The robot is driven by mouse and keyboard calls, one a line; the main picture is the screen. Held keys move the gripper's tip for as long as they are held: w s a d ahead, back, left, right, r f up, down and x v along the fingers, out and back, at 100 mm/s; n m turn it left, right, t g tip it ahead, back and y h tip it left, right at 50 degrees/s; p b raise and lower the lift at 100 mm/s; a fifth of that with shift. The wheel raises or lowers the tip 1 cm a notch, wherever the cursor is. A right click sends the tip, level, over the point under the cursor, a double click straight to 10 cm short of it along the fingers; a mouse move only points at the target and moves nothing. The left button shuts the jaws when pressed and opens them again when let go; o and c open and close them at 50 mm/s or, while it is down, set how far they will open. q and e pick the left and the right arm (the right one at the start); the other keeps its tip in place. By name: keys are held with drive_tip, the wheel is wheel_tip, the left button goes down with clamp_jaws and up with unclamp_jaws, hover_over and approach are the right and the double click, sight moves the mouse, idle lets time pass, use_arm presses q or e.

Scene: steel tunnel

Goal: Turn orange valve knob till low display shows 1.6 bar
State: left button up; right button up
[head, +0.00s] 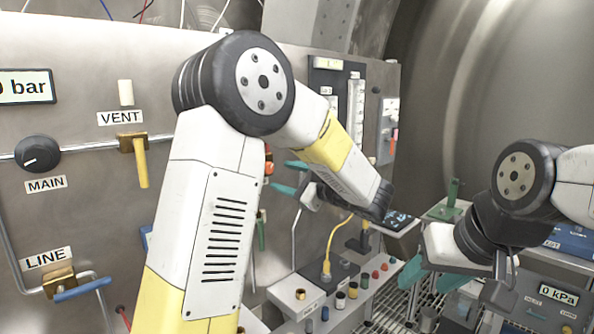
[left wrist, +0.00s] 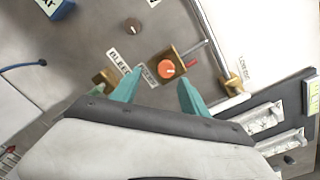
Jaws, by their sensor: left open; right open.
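The orange valve knob (left wrist: 166,69) sits on a brass fitting on the grey panel in the left wrist view, beside a white label strip. In the head view a bit of the orange knob (head: 269,168) shows past my left arm. My left gripper (left wrist: 157,88) is open, its teal fingers pointing at the panel on either side of the knob's line, apart from it. It also shows in the head view (head: 290,178). A display ending in "0 bar" (head: 25,87) is cut off at the left edge; its name is not visible. My right gripper (head: 430,277) is open and empty.
The panel also carries a black MAIN knob (head: 38,154), a yellow VENT lever (head: 141,160) and a blue LINE lever (head: 82,290). A bench with several small coloured parts (head: 340,302) stands below. A "0 kPa" display (head: 559,294) is at lower right.

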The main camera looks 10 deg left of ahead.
sight(271, 169)
use_arm(q)
drive_tip(key=x, duration=0.5)
drive_tip(key=w+x, duration=0.1)
drive_tip(key=x, duration=0.1)
drive_tip(key=shift+w+d+r, duration=0.1)
drive_tip(key=shift+d+r, duration=0.15)
clamp_jaws()
drive_tip(key=shift+m, duration=0.4)
